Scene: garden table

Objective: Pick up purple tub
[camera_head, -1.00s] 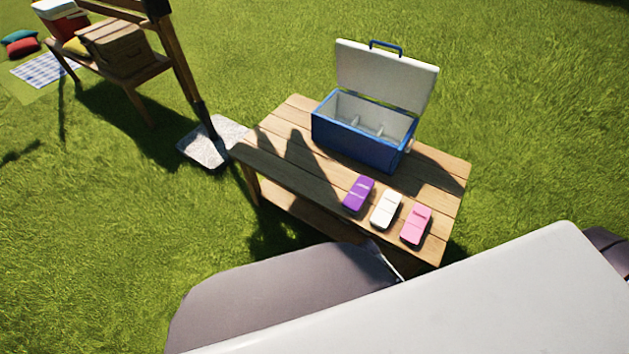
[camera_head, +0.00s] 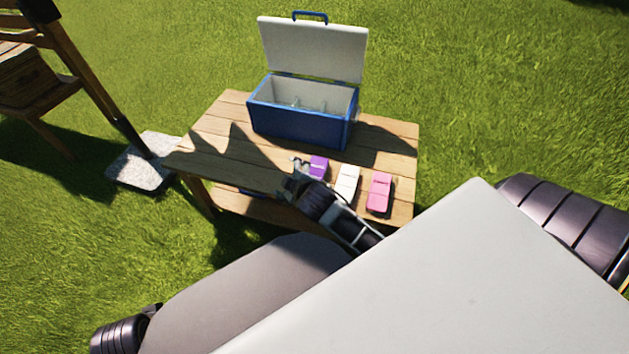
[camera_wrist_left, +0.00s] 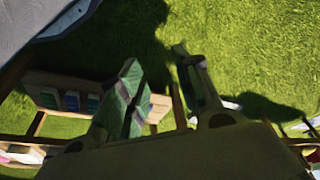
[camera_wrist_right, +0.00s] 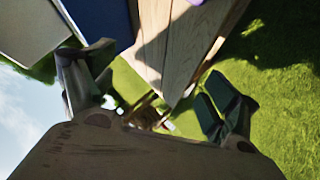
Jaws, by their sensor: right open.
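The purple tub (camera_head: 318,167) lies on the wooden table (camera_head: 205,146), in front of the open blue cooler (camera_head: 298,126). My right gripper (camera_head: 299,168) is just left of the tub in the head view and hides part of it. I cannot tell whether they touch. In the right wrist view its fingers (camera_wrist_right: 152,75) are apart with nothing between them. A purple edge (camera_wrist_right: 196,2) shows at that view's top. My left gripper (camera_wrist_left: 158,62) shows only in its wrist view, fingers apart and empty.
A white tub (camera_head: 347,182) and a pink tub (camera_head: 379,192) lie in a row right of the purple one. The cooler's lid (camera_head: 313,48) stands up behind it. A stone slab (camera_head: 143,160) and a wooden bench (camera_head: 62,82) are left of the table.

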